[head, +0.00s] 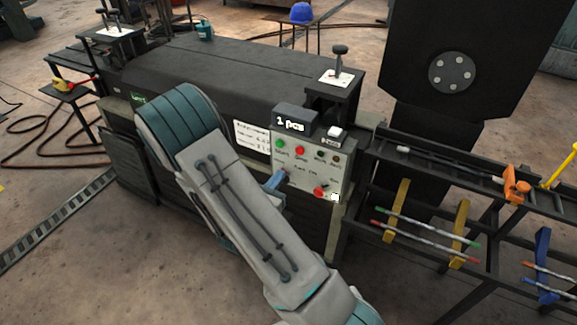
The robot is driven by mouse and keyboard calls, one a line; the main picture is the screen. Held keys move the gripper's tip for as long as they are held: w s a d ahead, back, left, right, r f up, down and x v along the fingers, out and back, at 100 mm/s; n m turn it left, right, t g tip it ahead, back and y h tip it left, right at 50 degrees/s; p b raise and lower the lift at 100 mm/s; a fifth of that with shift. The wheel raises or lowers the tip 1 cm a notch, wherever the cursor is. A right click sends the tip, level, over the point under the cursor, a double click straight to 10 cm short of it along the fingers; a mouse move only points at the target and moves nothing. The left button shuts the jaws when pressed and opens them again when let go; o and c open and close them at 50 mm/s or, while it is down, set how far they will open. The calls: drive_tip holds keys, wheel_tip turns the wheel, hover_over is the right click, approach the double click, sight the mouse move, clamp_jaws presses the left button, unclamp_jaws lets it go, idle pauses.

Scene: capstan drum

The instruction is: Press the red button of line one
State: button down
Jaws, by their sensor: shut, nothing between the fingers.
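The light grey control panel (308,167) stands on the front of the dark machine. A red button (299,150) sits in its upper row, right of a green button (280,144). A larger red knob (320,191) sits lower right on the panel. The small labels are too blurred to read. My gripper (284,174) shows as a blue-grey tip just in front of the panel, below the upper-row buttons. It is shut and empty. My arm hides its rear part and the panel's lower left. I cannot tell whether the tip touches the panel.
A box marked "1 pcs" (295,119) stands above the panel. A lever on a white plate (338,76) rises behind it. A dark rack (424,226) with coloured rods stands at the right. A hose (40,155) lies on the floor at left. Bare floor (120,270) shows lower left.

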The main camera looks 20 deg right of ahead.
drive_tip(key=shift+v, duration=1.6)
drive_tip(key=s+d+r+m+g+y+p, duration=0.1)
drive_tip(key=s+d+r+m+g, duration=0.2)
drive_tip(key=s+r+m+g, duration=0.35)
drive_tip(key=s+d+r+m+g+y+p, duration=0.2)
drive_tip(key=s+d+r+m+g, duration=0.15)
drive_tip(key=s+m+g, duration=0.45)
drive_tip(key=s+a+r+m+t+y+p, duration=0.1)
drive_tip(key=a+r+m+t+y, duration=0.2)
drive_tip(key=a+r+m+y, duration=0.2)
drive_tip(key=s+a+r+m+t+y+p, duration=0.1)
drive_tip(key=s+a+r+m+t+y, duration=0.1)
drive_tip(key=a+r+m+y, duration=0.3)
drive_tip(key=a+m+t+y, duration=0.1)
drive_tip(key=a, duration=0.1)
drive_tip(key=shift+s+a+r, duration=0.2)
drive_tip(key=shift+s+a, duration=0.1)
drive_tip(key=shift+a, duration=0.05)
